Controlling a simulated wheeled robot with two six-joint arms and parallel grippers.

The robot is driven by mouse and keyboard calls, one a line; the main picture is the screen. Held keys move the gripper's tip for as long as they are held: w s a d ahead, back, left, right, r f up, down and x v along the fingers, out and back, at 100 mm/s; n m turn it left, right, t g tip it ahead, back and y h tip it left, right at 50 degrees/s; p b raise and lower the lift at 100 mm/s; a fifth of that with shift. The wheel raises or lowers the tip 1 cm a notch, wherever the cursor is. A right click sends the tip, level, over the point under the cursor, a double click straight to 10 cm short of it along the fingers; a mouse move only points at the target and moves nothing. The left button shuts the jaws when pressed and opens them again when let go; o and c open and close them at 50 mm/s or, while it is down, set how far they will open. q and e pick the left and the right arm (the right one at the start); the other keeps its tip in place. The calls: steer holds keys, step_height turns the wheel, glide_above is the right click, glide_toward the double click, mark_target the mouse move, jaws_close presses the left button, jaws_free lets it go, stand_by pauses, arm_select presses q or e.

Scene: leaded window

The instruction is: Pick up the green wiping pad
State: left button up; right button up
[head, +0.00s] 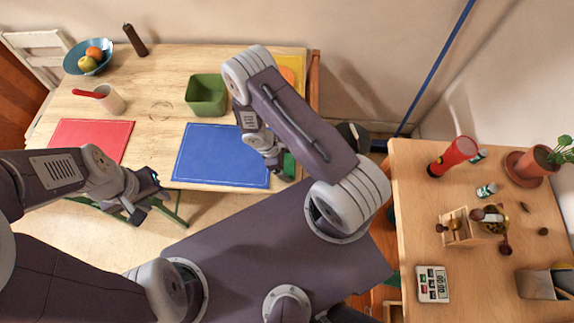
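A small green patch (289,164), which looks like the green wiping pad, shows at the right edge of the wooden table, by the blue mat. My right gripper (284,174) is right at it, pointing down. The arm and gripper hide most of the pad, and I cannot tell whether the fingers are closed on it. My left gripper (150,199) is in front of the table's near edge, below the red mat, well apart from the pad. Its fingers are spread and empty.
The wooden table (160,62) holds a red mat (95,136), blue mat (205,155), green bin (206,97), mug (111,101) and fruit bowl (75,62). A second table (405,205) at right holds a scale (432,284), a red cylinder (456,153) and a potted plant (534,162).

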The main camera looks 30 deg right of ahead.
mark_target(290, 163)
steer(key=c, duration=0.3)
steer(key=shift+r, duration=0.1)
steer(key=shift+r, duration=0.3)
step_height(290, 163, up, 3)
steer(key=shift+w+f, duration=0.1)
steer(key=s+a+r, duration=0.1)
steer(key=s+r, duration=0.1)
steer(key=s, duration=0.1)
steer(key=s+a+r+b, duration=0.1)
steer(key=s+a+r, duration=0.1)
steer(key=s+r, duration=0.1)
steer(key=s+a+r, duration=0.2)
steer(key=s, duration=0.2)
steer(key=shift+s+r+b, duration=0.2)
steer(key=shift+s+b, duration=0.2)
